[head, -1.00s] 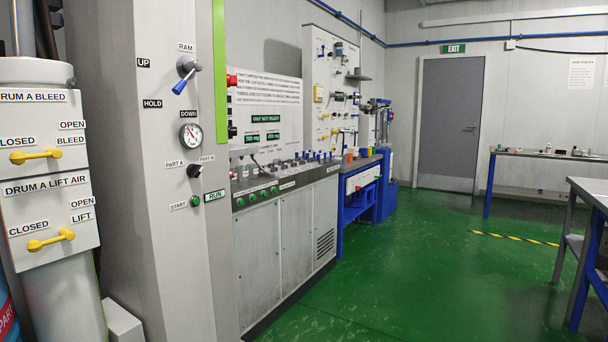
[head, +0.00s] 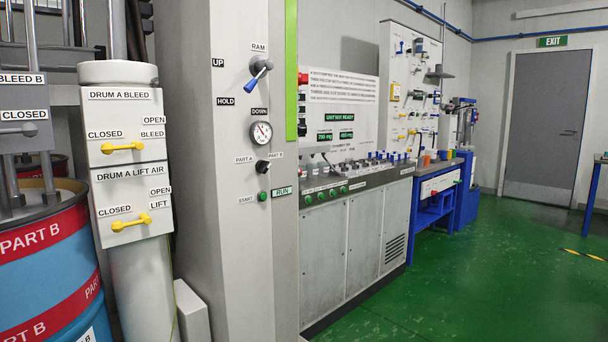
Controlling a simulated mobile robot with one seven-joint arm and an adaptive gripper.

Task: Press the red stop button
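A red button (head: 303,78) shows at the edge of the grey column, beside the green strip. It sits above a dark switch and left of the white instruction board. Its label is too small to read, so I cannot tell whether it is the stop button. A green start button (head: 263,196) sits low on the column, next to a RUN sign (head: 283,191). My gripper is not in view.
The grey column (head: 225,270) carries a RAM lever (head: 260,68) and a gauge (head: 261,133). A blue Part B drum (head: 45,285) and a white valve post (head: 140,280) stand at left. Green floor (head: 480,270) is clear at right.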

